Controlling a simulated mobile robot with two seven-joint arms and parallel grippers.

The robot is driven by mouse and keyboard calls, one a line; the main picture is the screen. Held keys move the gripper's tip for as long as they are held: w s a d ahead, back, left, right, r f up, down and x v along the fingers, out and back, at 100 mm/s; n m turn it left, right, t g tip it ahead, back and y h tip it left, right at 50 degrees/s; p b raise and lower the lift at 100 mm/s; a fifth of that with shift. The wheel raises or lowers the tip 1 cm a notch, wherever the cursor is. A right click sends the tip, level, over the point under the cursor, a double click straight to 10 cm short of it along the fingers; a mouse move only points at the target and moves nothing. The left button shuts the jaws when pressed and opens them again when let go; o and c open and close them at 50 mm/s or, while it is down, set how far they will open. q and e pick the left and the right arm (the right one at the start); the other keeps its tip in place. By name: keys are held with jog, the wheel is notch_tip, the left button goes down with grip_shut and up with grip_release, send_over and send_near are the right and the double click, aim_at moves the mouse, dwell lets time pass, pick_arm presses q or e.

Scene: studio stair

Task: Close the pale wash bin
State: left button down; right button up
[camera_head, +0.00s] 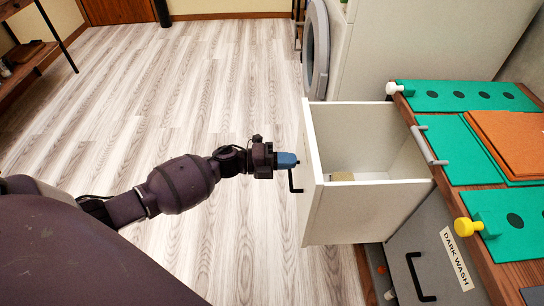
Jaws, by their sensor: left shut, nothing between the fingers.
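The pale wash bin (370,212) is a white drawer that stands pulled out to the left from under the counter, its inside open to view. Its black handle (294,182) is on the left-facing front panel. A small tan item (342,176) lies inside. My left gripper (290,160) has blue fingers and is shut and empty. Its tips are at the front panel near the top of the handle; I cannot tell whether they touch. My right gripper is not in view.
A grey bin labelled DARK WASH (410,255), with a black handle, sits nearer under the counter. The wooden countertop (485,245) carries green panels, a brown board (512,140) and knobs. A white machine with a round door (316,50) stands behind.

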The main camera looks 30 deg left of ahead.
pick_arm(q)
jog(key=shift+x, duration=0.9)
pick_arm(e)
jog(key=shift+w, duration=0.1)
